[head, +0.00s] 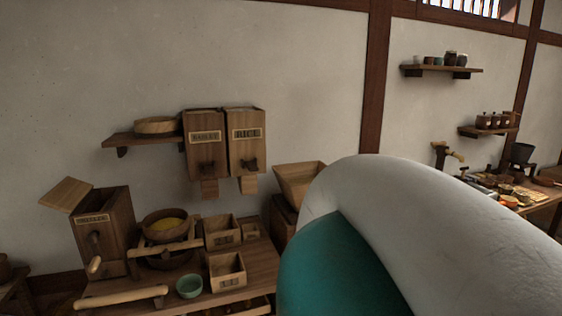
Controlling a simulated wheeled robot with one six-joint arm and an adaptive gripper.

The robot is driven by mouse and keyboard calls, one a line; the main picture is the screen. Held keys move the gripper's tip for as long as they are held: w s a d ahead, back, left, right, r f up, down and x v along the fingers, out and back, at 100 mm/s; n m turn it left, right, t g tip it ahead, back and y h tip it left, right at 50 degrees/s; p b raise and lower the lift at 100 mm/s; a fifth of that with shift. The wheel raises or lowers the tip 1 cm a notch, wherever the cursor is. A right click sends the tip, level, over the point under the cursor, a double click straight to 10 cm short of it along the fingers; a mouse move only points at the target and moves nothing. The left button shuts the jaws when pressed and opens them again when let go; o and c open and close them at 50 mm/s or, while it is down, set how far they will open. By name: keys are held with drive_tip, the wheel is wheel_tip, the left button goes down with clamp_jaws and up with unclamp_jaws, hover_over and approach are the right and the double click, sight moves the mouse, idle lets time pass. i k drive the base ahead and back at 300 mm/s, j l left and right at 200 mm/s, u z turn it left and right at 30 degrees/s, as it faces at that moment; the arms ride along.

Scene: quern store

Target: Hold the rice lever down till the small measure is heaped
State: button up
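The rice dispenser (243,148) is a wooden box on the wall with a RICE label. A dark lever (250,166) sits low on its front, above a wooden spout (248,185). A small open wooden box (250,234), which looks like the small measure, stands on the table below; its contents cannot be made out. Two larger square wooden boxes stand near it, one behind left (222,240) and one in front (228,284). My gripper is not in view. My white and teal arm covers the lower right.
A second labelled dispenser (203,155) hangs left of the rice one. The table (262,262) also holds a crank box (105,245), a bowl of yellow stuff (149,218) and a green cup (189,287). A wooden hopper (297,187) stands right. A shelf (124,140) juts out left.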

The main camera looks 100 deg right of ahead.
sight(251, 166)
drive_tip(key=z, duration=2.25)
